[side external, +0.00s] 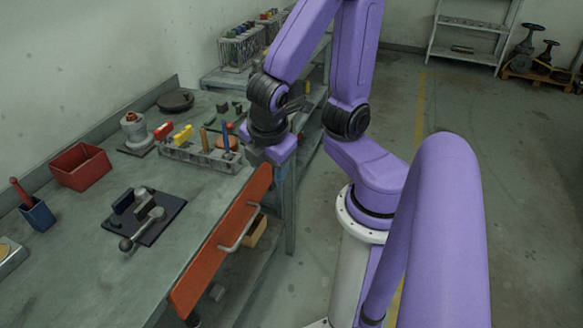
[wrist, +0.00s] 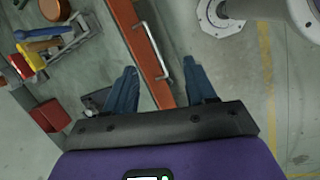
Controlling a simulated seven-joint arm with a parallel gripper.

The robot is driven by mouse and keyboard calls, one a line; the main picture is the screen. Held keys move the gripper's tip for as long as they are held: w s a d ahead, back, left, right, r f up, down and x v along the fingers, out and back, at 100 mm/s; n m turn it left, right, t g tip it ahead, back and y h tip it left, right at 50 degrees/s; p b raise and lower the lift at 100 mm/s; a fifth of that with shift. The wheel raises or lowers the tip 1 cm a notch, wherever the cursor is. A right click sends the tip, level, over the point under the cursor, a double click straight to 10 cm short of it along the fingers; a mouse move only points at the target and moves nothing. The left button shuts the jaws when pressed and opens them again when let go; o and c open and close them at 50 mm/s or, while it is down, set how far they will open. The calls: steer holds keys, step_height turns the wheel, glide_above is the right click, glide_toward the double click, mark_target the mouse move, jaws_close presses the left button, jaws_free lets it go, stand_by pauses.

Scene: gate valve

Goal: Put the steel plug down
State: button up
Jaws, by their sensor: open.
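My gripper (side external: 270,155) hangs at the bench's right edge, by the far end of the orange drawer front (side external: 222,245). In the wrist view its two blue fingers (wrist: 160,68) stand apart. No object shows between them; the drawer front and its handle lie beyond. I cannot pick out the steel plug for sure in either view. A dark plate (side external: 160,222) on the bench carries grey metal parts and a lever with a round knob.
A tool rack (side external: 200,157) with coloured handles stands close left of my gripper. A red bin (side external: 80,166), a blue cup (side external: 37,214) with a red-handled tool and a valve-like part (side external: 136,130) also stand on the bench. The bench front is bare near the drawer.

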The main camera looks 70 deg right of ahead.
steer(key=s+a+r+m+g+y, duration=0.1)
steer(key=s+a+r+m+y, duration=0.1)
steer(key=s, duration=0.4)
steer(key=shift+a+r+g+y, duration=0.2)
steer(key=shift+g+y, duration=0.2)
steer(key=shift+y, duration=0.4)
steer(key=shift+w+d, duration=0.1)
